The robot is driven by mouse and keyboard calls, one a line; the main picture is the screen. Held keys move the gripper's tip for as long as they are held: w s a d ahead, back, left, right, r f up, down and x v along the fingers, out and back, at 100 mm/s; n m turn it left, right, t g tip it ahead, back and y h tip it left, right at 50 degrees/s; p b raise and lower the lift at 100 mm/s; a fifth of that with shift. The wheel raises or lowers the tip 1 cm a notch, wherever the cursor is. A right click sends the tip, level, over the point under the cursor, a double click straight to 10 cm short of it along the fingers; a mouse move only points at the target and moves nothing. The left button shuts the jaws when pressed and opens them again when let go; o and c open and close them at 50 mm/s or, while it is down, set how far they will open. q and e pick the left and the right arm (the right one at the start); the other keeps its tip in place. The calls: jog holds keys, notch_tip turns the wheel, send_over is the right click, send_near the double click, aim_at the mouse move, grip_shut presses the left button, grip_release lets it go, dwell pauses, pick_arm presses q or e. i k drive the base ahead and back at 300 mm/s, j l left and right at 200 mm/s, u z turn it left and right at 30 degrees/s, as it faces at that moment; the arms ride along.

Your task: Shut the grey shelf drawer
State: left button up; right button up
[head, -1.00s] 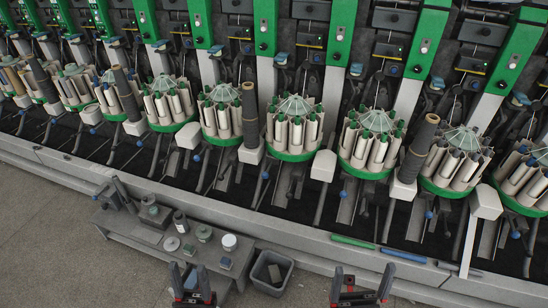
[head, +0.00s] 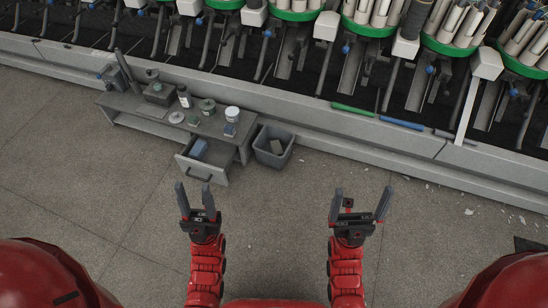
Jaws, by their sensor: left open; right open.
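The grey shelf (head: 215,128) is a low bench along the front of the machine. Its drawer (head: 205,171) at the right end is pulled out toward me, with a dark handle on its front and a blue item (head: 198,149) inside. My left gripper (head: 195,192) is open and empty, just in front of the drawer in the picture; I cannot tell the exact gap. My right gripper (head: 361,198) is open and empty over bare floor, well to the right of the drawer.
A grey bin (head: 273,146) stands on the floor right of the drawer. Jars, a bottle (head: 184,97) and boxes stand on the shelf top. Green (head: 352,109) and blue (head: 401,122) rods lie on the machine's ledge. The floor (head: 120,200) at the left is clear.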

aim_at(208, 161)
jog(key=i+j, duration=0.7)
jog(key=j, duration=0.2)
jog(key=u, duration=0.05)
